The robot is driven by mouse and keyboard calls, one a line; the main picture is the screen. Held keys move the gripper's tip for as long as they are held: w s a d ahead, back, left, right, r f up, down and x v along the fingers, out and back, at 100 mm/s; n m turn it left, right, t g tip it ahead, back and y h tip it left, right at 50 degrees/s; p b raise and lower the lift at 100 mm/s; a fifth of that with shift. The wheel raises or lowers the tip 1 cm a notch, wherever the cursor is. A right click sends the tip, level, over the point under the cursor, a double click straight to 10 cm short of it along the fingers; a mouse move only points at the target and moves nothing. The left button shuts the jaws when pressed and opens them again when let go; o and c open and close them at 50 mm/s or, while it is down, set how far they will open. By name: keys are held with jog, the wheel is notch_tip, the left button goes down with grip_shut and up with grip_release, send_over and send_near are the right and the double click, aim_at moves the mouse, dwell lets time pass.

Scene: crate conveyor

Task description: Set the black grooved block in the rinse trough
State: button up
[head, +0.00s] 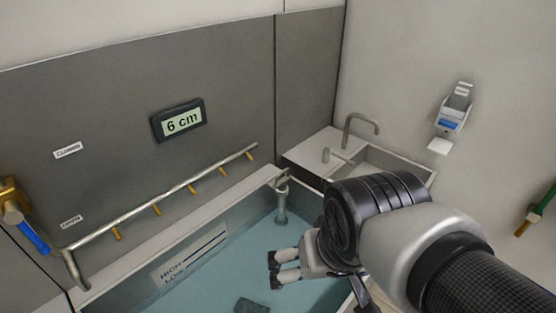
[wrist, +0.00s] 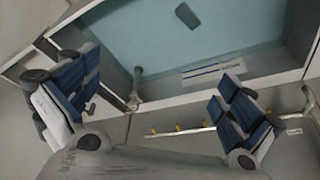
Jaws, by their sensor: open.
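The black grooved block (head: 250,306) lies in the rinse trough (head: 120,268), at the lower edge of the head view, and looks dark through the blue water. In the wrist view the block (wrist: 187,15) is a small dark shape near the top, inside the trough; its grooves cannot be made out. My gripper (head: 273,269) is over the trough, to the right of and above the block in the head view. In the wrist view its two blue-padded fingers (wrist: 160,88) are wide apart with nothing between them.
A spray pipe (head: 165,195) with several brass nozzles runs along the trough's back edge. A display (head: 178,121) reads "6 cm". A drain or overflow pipe (head: 281,205) stands at the trough's far corner. A sink (head: 385,163) with a tap is beyond. A blue-handled valve (head: 32,236) is at left.

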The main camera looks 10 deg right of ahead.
jog(key=shift+n+t, duration=0.3)
jog(key=shift+n, duration=0.1)
jog(key=s, duration=0.2)
jog(key=s+d+r, duration=0.1)
jog(key=s, duration=0.1)
